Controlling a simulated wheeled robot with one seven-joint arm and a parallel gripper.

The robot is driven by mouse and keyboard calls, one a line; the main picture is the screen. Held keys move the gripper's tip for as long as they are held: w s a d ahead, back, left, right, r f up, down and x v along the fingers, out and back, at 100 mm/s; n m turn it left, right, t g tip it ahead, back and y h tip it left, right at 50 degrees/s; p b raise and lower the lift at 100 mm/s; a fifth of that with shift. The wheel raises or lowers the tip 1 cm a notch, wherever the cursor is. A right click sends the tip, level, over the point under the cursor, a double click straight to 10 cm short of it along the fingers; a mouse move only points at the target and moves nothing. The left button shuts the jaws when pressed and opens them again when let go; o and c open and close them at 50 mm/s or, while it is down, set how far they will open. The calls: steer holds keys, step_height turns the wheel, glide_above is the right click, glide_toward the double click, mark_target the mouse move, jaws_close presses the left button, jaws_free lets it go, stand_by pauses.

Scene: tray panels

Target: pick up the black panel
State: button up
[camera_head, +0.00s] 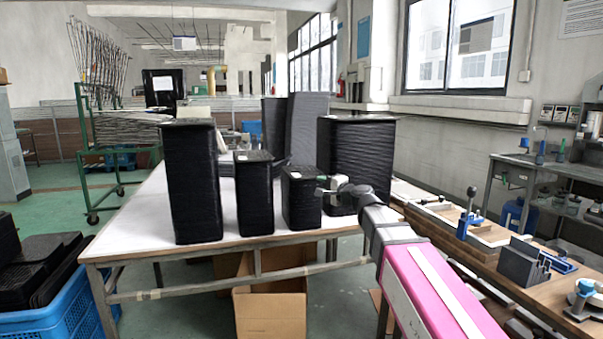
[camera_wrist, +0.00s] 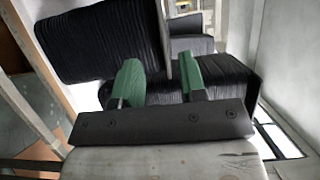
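Several stacks of black panels stand on a white table (camera_head: 130,220): a tall one (camera_head: 193,185) at the left, a shorter one (camera_head: 255,195), a small front one (camera_head: 301,200), a wide one (camera_head: 362,150) at the right, and tall ones (camera_head: 305,125) behind. I cannot tell which panel is the task's one. My gripper (camera_head: 326,186) is by the small front stack, in front of the wide one. In the wrist view its green fingers (camera_wrist: 160,84) are apart, with black stacks (camera_wrist: 110,42) beyond them. I see no panel held; contact cannot be told.
A blue crate (camera_head: 75,312) with black pieces stands at the lower left. A cardboard box (camera_head: 268,312) is under the table. A workbench (camera_head: 470,248) with tools and holders runs along the right. A green cart (camera_head: 88,165) stands behind at the left. The table's front left corner is bare.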

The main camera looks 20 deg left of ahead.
mark_target(306, 179)
steer(key=x, duration=0.9)
steer(key=shift+r, duration=0.1)
steer(key=shift+d, duration=0.1)
steer(key=shift+c, duration=0.3)
jaws_close()
